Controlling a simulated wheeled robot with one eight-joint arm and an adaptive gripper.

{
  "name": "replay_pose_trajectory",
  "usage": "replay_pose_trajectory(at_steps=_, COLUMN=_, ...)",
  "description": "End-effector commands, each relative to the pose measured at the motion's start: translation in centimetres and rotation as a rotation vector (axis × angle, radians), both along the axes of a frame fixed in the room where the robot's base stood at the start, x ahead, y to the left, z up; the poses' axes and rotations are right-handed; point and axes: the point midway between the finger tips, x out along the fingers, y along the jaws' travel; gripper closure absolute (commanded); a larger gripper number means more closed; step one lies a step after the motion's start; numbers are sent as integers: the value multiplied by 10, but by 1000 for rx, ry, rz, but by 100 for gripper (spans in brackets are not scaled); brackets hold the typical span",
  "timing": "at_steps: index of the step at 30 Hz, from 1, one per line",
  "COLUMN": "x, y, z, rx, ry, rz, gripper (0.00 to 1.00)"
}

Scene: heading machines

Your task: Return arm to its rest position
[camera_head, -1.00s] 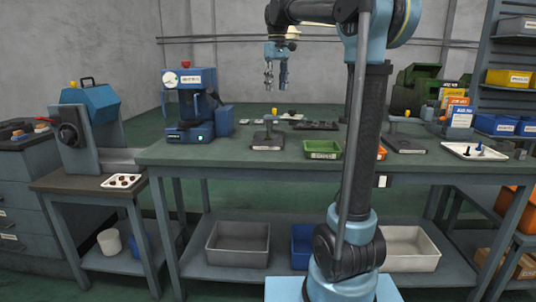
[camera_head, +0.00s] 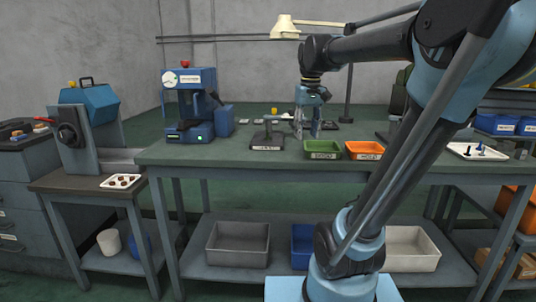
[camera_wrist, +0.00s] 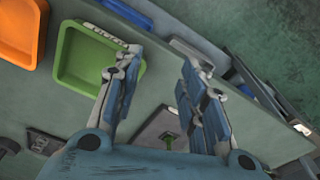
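My gripper (camera_head: 308,130) hangs fingers-down over the workbench (camera_head: 240,153) in the head view, just behind the green bin. In the wrist view my gripper (camera_wrist: 160,85) has its two fingers well apart with nothing between the tips, so it is open and empty. The green bin (camera_wrist: 90,58) lies to the left of the fingers there, with the orange bin (camera_wrist: 20,30) beyond it. My arm now leans up and to the right in the head view, its forearm reaching left to the gripper.
The green bin (camera_head: 322,150) and orange bin (camera_head: 365,151) sit on the bench's front. A small stand (camera_head: 267,137) and a blue press (camera_head: 190,110) are to the left. A lamp (camera_head: 286,28) overhangs the bench. A white tray (camera_head: 470,152) lies at right.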

Motion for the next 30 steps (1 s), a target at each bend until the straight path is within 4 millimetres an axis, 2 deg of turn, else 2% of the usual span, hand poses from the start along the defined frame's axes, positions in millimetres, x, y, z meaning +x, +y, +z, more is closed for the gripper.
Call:
replay_pose_trajectory(at_steps=1, x=-15, y=-7, z=-16, rx=1, ry=-6, rz=-18, gripper=62)
replay_pose_trajectory(at_steps=9, x=-83, y=-33, z=-97, rx=9, ry=-42, rz=-104, gripper=62)
replay_pose_trajectory(at_steps=18, x=-151, y=-51, z=-196, rx=16, ry=-82, rz=-195, gripper=62)
replay_pose_trajectory(at_steps=24, x=-174, y=-57, z=-236, rx=18, ry=-97, rz=-228, gripper=62)
replay_pose_trajectory(at_steps=30, x=-179, y=-58, z=-244, rx=18, ry=-100, rz=-235, gripper=62)
